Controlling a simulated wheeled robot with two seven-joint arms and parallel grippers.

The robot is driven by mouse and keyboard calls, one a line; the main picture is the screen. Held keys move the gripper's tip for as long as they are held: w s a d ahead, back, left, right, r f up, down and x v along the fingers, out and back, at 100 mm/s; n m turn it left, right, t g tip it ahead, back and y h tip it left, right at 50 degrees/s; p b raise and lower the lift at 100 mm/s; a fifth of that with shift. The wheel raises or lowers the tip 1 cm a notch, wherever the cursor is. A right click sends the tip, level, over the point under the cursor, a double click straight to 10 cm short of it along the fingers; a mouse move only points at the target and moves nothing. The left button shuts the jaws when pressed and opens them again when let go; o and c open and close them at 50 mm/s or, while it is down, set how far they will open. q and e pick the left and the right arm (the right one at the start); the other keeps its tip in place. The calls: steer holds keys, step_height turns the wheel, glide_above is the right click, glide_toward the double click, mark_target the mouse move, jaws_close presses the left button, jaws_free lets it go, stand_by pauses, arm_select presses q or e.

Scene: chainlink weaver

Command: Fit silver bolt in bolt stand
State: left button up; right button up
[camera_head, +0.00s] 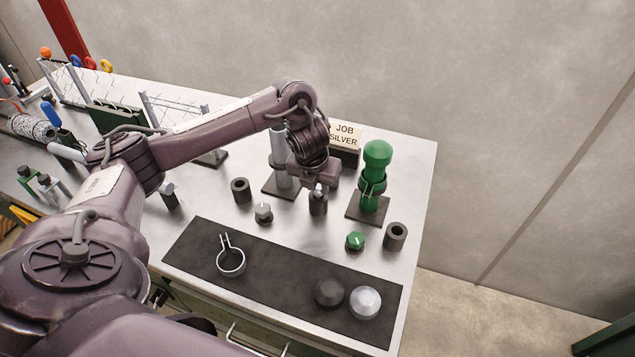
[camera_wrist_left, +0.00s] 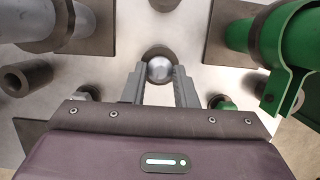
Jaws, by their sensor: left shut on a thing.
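My left gripper (camera_head: 319,188) points down over the middle of the table. In the left wrist view its two grey fingers (camera_wrist_left: 159,88) are shut on the silver bolt (camera_wrist_left: 160,69), whose round shiny top shows between the tips. A dark cylindrical stand (camera_head: 318,206), which looks like the bolt stand, is directly below the gripper in the head view. Its dark rim (camera_wrist_left: 158,50) shows just behind the bolt in the wrist view. I cannot tell how deep the bolt sits in it. My right gripper is not in view.
A silver post (camera_head: 279,150) stands left of the gripper, a green post (camera_head: 376,165) right. Dark sockets (camera_head: 240,190) (camera_head: 396,236), a silver knob (camera_head: 263,213) and a green knob (camera_head: 355,241) stand nearby. A black mat (camera_head: 280,270) lies in front. A JOB SILVER sign (camera_head: 344,135) stands behind.

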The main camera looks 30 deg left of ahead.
arm_select(q)
steer(key=shift+f, duration=0.5)
steer(key=o, duration=1)
steer(key=shift+o, duration=0.4)
steer(key=p+v, duration=0.3)
steer(key=v, duration=0.4)
steer(key=shift+r, duration=0.45)
